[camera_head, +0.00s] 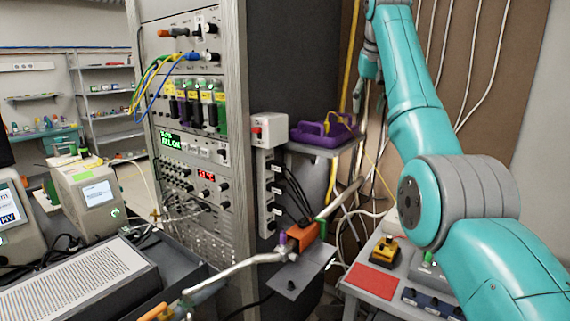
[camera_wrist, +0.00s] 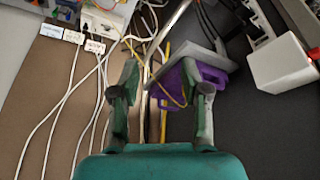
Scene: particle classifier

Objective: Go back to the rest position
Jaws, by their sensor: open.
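My teal arm rises along the right side of the head view. My gripper (camera_head: 367,92) hangs at its upper end, in front of the brown wall panel. In the wrist view my gripper (camera_wrist: 169,85) is open, its two grey-green fingers spread apart with nothing held between them. A purple object (camera_head: 322,130) rests on a small grey shelf (camera_head: 335,147) to the left of and below my gripper in the head view. The purple object (camera_wrist: 178,88) shows behind the fingers in the wrist view; I cannot tell its distance from them.
An instrument rack (camera_head: 190,150) stands left of centre, with a white box (camera_head: 268,130) on its side. Cables (camera_wrist: 75,110) run along the brown panel. An orange valve part (camera_head: 306,238) joins metal pipes. A lower bench with a red pad (camera_head: 375,281) stands beneath my arm.

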